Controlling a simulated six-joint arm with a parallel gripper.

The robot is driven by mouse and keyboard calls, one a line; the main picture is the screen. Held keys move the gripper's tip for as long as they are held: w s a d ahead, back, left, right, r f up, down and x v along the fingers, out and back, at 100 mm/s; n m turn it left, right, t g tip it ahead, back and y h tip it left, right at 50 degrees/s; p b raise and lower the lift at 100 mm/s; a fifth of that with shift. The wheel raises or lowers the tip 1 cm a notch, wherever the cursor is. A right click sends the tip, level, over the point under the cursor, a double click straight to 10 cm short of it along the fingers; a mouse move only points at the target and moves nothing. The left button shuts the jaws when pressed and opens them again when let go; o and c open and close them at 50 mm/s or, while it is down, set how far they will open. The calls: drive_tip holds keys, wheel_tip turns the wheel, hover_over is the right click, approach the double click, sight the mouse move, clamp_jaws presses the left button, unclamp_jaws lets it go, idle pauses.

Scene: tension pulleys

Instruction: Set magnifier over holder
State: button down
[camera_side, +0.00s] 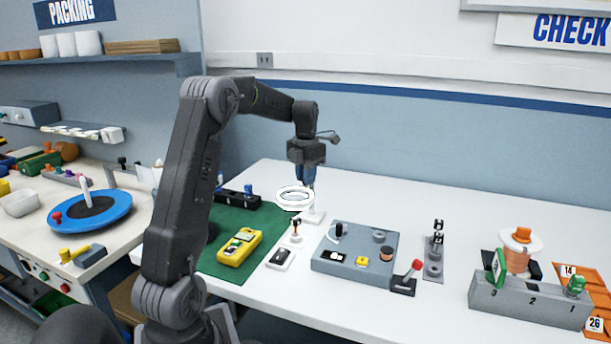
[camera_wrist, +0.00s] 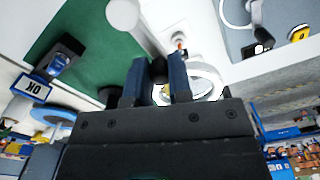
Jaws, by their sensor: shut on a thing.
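The magnifier (camera_side: 295,207) is a white ring with a clear middle. In the side view it hangs at the lower left of my gripper (camera_side: 308,184), above the table near the green mat's right edge. In the wrist view the magnifier ring (camera_wrist: 217,75) shows right of my gripper (camera_wrist: 158,70), partly hidden by the right finger. My gripper is shut on the magnifier; the gripped part is mostly hidden. A white base (camera_side: 316,218) stands below. A small white stand with a red-brown tip (camera_side: 296,229) is just in front; it may be the holder, but I cannot tell.
The green mat (camera_side: 222,270) bears a yellow meter (camera_side: 239,247) and a black block (camera_side: 238,199). A grey fixture board (camera_side: 345,268) lies to the right, with a red-knobbed lever (camera_side: 405,283) beside it. The back right of the white table is clear.

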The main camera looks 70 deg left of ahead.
drive_tip(key=c, duration=1)
unclamp_jaws()
drive_tip(key=shift+c, duration=0.2)
wheel_tip(320, 180, up, 14)
drive_tip(key=shift+d, duration=0.15)
drive_tip(key=s+d+m+t+y, duration=0.1)
drive_tip(key=s+d+m+t, duration=0.15)
drive_tip(key=d+m, duration=1.65)
drive_tip(key=s+d+f+m+t, duration=0.1)
drive_tip(key=s+d+f+m, duration=0.3)
drive_tip(key=s+d+m, duration=0.3)
drive_tip(key=s+d+f+m+t+h, duration=0.1)
drive_tip(key=s+d+f+m, duration=0.4)
drive_tip(key=m, duration=0.9)
drive_tip(key=s+d+t, duration=0.1)
drive_tip(key=s+d, duration=0.1)
drive_tip(key=d, duration=0.1)
drive_tip(key=shift+d+m, duration=0.3)
drive_tip(key=shift+d, duration=0.1)
